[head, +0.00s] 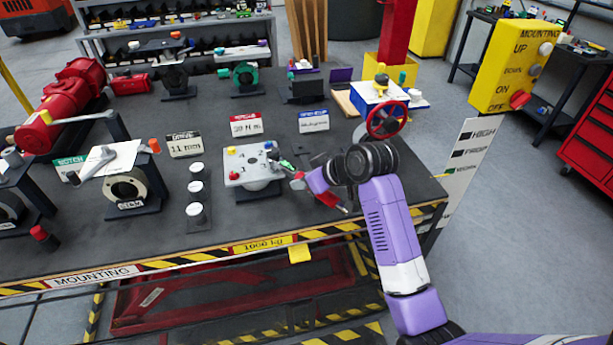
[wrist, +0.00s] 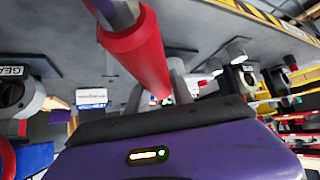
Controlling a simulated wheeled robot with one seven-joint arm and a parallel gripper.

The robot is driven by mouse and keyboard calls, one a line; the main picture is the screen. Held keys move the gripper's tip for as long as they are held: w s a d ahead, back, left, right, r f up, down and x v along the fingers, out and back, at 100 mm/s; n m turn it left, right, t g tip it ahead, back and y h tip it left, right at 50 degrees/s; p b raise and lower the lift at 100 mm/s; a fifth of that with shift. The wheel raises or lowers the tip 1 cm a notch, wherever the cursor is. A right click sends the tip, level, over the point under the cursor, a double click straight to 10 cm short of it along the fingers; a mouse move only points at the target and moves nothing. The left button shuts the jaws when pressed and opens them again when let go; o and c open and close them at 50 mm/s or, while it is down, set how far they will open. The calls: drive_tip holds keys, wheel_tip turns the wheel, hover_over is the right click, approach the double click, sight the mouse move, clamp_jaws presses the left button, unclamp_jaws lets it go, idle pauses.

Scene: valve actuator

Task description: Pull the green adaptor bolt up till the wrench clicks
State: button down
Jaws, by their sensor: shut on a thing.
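The green adaptor bolt (head: 286,164) shows small at the right side of a pale plate fixture (head: 253,165) in the head view. A wrench with a red handle (head: 328,198) slants down to the right from near the bolt. My gripper (head: 302,184) is shut on the wrench. In the wrist view the red handle (wrist: 138,48) passes large between my gripper's fingers (wrist: 155,92), its grey shaft at the top. My wrist hides part of the wrench in the head view, and I cannot tell how its head sits on the bolt.
The dark table (head: 225,222) has a striped front edge. Three white-topped cylinders (head: 196,187) stand left of the fixture. Label cards (head: 246,124) stand behind it. A unit with a red handwheel (head: 387,120) stands behind my wrist. The table's front middle is clear.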

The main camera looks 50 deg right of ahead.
drive_tip(key=shift+w+a+r+m+h+p, duration=0.1)
drive_tip(key=shift+a+r+m+h+p, duration=0.05)
drive_tip(key=shift+a+m+h+p, duration=0.35)
drive_tip(key=shift+a, duration=0.1)
drive_tip(key=shift+w+a+m+h+p, duration=0.15)
drive_tip(key=shift+a+m+h, duration=0.2)
drive_tip(key=shift+a+m, duration=0.2)
drive_tip(key=shift+w+a+m+h+p, duration=0.15)
drive_tip(key=shift+a+m+h, duration=0.2)
drive_tip(key=shift+a+m, duration=0.15)
drive_tip(key=shift+a+g, duration=0.1)
drive_tip(key=shift+g, duration=0.2)
drive_tip(key=shift+w+a+m+g+h, duration=0.15)
drive_tip(key=shift+w+a+m+h, duration=0.15)
drive_tip(key=shift+a+m, duration=0.25)
drive_tip(key=shift+w+a+m+g+h, duration=0.15)
drive_tip(key=shift+w+a+m+h, duration=0.05)
drive_tip(key=shift+a+m+h, duration=0.25)
drive_tip(key=shift+w+a, duration=0.1)
